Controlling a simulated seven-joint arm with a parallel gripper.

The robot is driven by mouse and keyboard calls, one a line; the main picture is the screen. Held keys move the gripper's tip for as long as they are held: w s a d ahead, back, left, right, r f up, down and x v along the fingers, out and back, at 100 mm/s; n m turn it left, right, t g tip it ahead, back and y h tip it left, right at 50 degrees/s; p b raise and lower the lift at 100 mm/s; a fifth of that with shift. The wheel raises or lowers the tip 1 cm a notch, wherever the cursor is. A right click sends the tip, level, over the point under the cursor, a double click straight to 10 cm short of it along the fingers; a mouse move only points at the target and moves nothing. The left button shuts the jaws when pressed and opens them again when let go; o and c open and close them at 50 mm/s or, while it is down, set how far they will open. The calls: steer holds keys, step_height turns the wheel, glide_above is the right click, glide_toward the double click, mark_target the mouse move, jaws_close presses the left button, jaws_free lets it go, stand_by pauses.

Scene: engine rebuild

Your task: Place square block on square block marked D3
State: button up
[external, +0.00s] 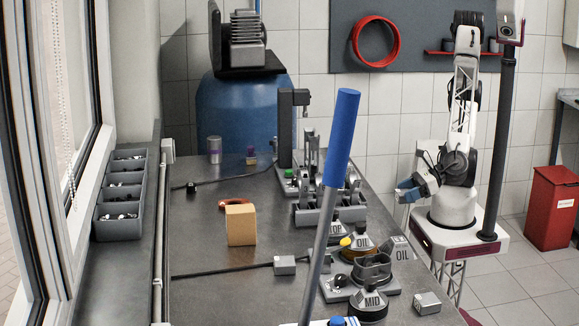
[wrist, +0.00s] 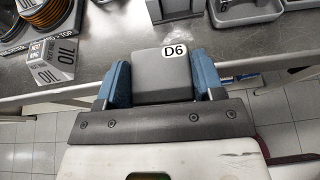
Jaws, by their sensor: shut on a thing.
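My gripper (wrist: 162,88) has its two blue fingers shut on a grey square block (wrist: 160,72) with a white D6 label. In the external view my gripper (external: 408,192) hangs beyond the right edge of the workbench, clear of the bench top. No D3 label is readable in either view. Small grey blocks sit on the bench, one at the middle (external: 285,265) and one near the right edge (external: 427,303). Their markings cannot be read from here.
The metal workbench (external: 210,280) carries a tan box (external: 240,224), a grey engine fixture (external: 325,200) and a block marked OIL (external: 400,250), also in the wrist view (wrist: 50,62). A large blue-handled lever (external: 340,140) stands in front. The bench's left-middle area is fairly clear.

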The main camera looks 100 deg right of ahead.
steer(key=w+a+r+n+y, duration=0.1)
steer(key=w+a+r, duration=0.2)
steer(key=w+a, duration=0.5)
steer(key=w+a+r+n+y, duration=0.15)
steer(key=w+a+r, duration=0.25)
steer(key=a, duration=0.8)
steer(key=w+a+r+n+y, duration=0.1)
steer(key=w+a+r, duration=0.2)
steer(key=w+a, duration=0.5)
steer(key=m+h, duration=0.3)
glide_above(431, 298)
steer(key=shift+f, duration=2.2)
steer(key=shift+f, duration=2)
steer(key=shift+f, duration=2)
steer(key=shift+f, duration=0.1)
